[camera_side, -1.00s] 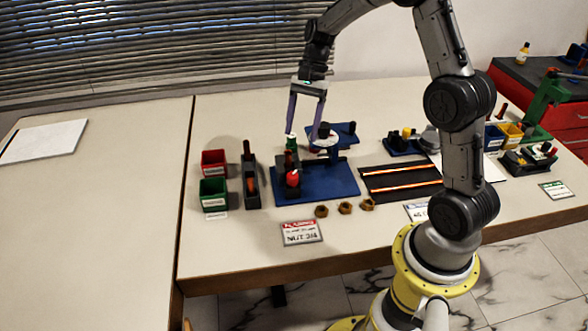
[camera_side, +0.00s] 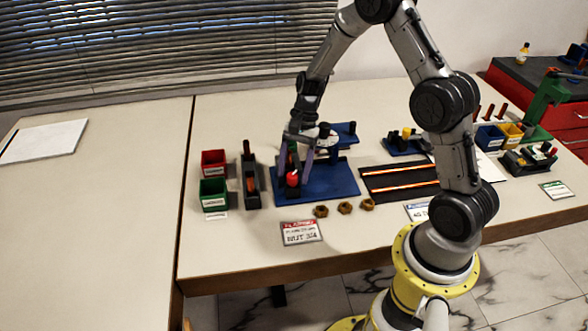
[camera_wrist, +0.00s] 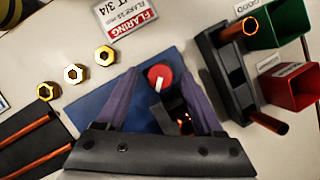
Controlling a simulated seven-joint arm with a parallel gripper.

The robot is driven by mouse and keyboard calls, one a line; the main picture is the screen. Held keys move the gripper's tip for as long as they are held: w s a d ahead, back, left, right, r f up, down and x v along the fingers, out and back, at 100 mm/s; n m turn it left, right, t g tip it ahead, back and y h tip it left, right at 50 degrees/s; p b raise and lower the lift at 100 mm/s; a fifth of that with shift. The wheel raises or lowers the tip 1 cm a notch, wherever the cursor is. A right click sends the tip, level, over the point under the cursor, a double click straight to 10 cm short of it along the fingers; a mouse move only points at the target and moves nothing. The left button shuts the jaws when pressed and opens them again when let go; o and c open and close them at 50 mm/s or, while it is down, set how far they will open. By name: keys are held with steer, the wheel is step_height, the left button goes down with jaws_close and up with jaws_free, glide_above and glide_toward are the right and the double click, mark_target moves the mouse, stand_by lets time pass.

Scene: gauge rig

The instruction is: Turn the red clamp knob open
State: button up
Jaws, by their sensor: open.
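The red clamp knob (camera_side: 292,179) stands at the left of the blue base plate (camera_side: 335,187), on a dark fixture. In the wrist view the knob (camera_wrist: 159,77) is a red disc with a white pointer mark, beyond and between my fingertips. My gripper (camera_side: 294,170) is open and low over the fixture, with its fingers at either side of the knob in the side view. In the wrist view my gripper (camera_wrist: 162,78) shows two purple fingers spread apart with nothing held. I cannot tell whether either finger touches the knob. The fingers and wrist hide part of the fixture.
A black holder (camera_side: 251,182) with copper pieces stands left of the plate, beside red (camera_side: 213,163) and green bins (camera_side: 213,195). Brass nuts (camera_side: 345,208) and a sign (camera_side: 301,232) lie in front. Copper tubes (camera_side: 400,182) on a dark mat lie right. The left table is mostly clear.

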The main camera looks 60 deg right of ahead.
jaws_close()
steer(key=shift+n, duration=0.3)
steer(key=n, duration=0.1)
steer(key=n+g, duration=0.1)
steer(key=n, duration=0.2)
steer(key=shift+w+g+h, duration=0.25)
steer(key=shift+g+h, duration=0.05)
steer(key=shift+g, duration=0.1)
steer(key=shift+a+r+n+g+h, duration=0.1)
steer(key=shift+n+g+h, duration=0.15)
steer(key=shift+n, duration=0.7)
steer(key=shift+a+n+g+h, duration=0.15)
steer(key=shift+n+g, duration=0.2)
steer(key=shift+n, duration=0.6)
steer(key=shift+d, duration=0.1)
jaws_free()
